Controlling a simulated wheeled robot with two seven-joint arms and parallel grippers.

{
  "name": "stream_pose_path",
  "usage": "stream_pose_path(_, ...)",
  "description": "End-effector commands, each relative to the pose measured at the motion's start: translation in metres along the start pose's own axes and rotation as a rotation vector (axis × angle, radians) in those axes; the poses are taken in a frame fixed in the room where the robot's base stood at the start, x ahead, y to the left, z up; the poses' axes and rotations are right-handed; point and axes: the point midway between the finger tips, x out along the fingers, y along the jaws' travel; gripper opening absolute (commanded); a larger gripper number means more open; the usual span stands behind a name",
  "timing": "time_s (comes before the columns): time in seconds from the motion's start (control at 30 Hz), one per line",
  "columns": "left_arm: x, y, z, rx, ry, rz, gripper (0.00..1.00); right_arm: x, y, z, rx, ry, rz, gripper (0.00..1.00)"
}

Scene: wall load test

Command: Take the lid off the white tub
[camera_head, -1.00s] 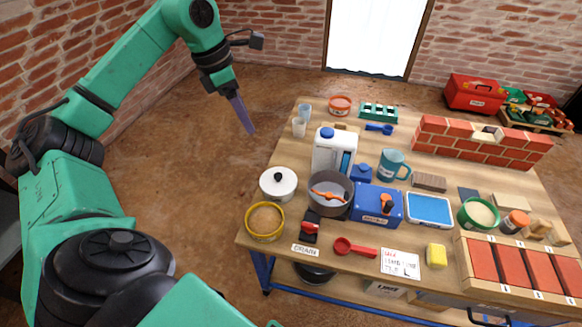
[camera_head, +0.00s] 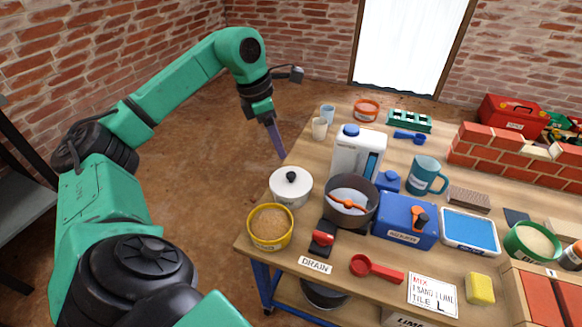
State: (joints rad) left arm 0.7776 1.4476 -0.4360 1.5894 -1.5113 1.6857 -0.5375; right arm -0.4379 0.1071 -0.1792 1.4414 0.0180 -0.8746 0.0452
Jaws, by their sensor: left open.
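The white tub (camera_head: 289,194) stands near the left edge of the workbench, with its white lid (camera_head: 277,181) on top. The lid has a black round knob (camera_head: 291,176). My left gripper (camera_head: 280,154) hangs with its fingers pointing down, above and behind the tub in the picture, near the table's left edge. It is apart from the lid and nothing shows between its fingers. My right gripper is not in view.
A yellow-rimmed tub of sand (camera_head: 270,243) stands in front of the white tub. A dark pot (camera_head: 350,211) stands close on its right, with a white jug (camera_head: 357,152) behind. The floor left of the table is clear.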

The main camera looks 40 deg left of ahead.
Motion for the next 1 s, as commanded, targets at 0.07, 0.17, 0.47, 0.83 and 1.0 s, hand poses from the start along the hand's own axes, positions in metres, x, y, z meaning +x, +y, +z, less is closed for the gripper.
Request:
stream_pose_path(0.07, 0.027, -0.001, -0.002, 0.001, 0.003, -0.004, 0.67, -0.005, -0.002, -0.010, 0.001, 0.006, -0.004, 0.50)
stream_pose_path(0.17, 0.045, -0.001, -0.001, 0.000, 0.001, -0.002, 0.67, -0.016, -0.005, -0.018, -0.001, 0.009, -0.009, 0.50)
stream_pose_path(0.47, 0.094, -0.006, -0.003, 0.001, 0.002, -0.003, 0.67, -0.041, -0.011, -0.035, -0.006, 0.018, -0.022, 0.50)
stream_pose_path(0.83, 0.105, -0.005, -0.002, 0.000, 0.000, 0.001, 0.44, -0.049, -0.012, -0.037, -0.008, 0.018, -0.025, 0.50)
stream_pose_path(1.0, 0.105, -0.005, -0.002, 0.000, 0.000, 0.000, 0.00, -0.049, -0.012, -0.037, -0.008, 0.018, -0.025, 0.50)
